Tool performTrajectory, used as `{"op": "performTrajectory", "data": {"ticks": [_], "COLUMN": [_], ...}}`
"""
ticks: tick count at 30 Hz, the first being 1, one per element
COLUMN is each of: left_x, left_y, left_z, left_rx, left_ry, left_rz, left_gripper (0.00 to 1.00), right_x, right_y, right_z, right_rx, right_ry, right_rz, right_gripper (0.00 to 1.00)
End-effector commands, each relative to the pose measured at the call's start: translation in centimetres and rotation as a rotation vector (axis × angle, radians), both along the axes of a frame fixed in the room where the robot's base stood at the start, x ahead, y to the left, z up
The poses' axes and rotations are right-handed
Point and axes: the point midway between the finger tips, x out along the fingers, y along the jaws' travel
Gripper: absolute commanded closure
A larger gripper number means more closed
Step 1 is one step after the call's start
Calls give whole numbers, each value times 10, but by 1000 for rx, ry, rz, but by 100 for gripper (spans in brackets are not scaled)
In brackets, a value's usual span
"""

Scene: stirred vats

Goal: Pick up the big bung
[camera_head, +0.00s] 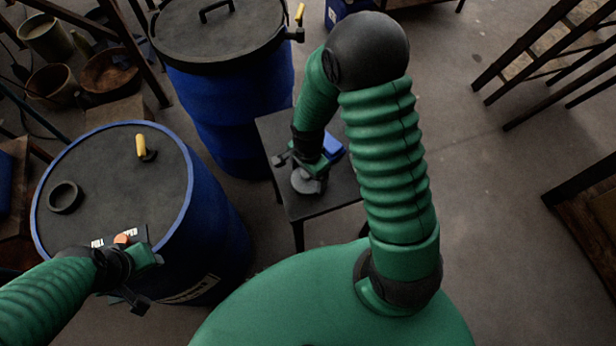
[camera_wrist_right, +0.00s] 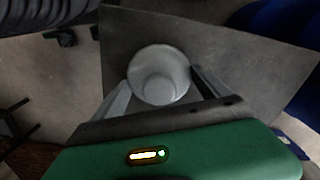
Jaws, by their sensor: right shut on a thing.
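The big bung (camera_wrist_right: 158,76) is a pale grey, round, tapered piece between the fingers of my right gripper in the right wrist view. My right gripper (camera_wrist_right: 160,92) is shut on it, one finger on each side. In the head view the bung (camera_head: 306,182) shows grey at the end of my right gripper (camera_head: 300,170), over a small dark table (camera_head: 322,208). I cannot tell whether it touches the tabletop. My left gripper (camera_head: 142,280) is at the front edge of the near blue vat; its finger gap is unclear.
The near vat's dark lid (camera_head: 110,190) has a black ring (camera_head: 65,197) and a yellow-handled fitting (camera_head: 142,148). A panel with an orange button (camera_head: 121,239) is beside my left gripper. Another blue vat (camera_head: 235,105) stands behind. A blue object (camera_head: 333,146) sits on the table.

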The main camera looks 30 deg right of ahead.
Motion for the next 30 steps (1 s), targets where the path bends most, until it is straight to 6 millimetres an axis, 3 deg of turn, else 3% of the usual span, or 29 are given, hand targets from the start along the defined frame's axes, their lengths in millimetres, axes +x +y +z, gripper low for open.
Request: {"op": "performTrajectory", "data": {"ticks": [3,11,20,30], "left_x": [0,0,0,0], "left_y": [0,0,0,0], "left_z": [0,1,8,8], "left_rx": [0,0,0,0], "left_ry": [0,0,0,0], "left_rz": [0,0,0,0], "left_gripper": [64,64,64,64], "right_x": [0,0,1,-75], "right_y": [0,0,-1,-3], "right_z": [0,2,37,43], "right_rx": [0,0,-1,0], "right_ry": [0,-1,-4,2], "right_rz": [-1,-1,-2,-2], "right_gripper": [55,55,55,55]}}
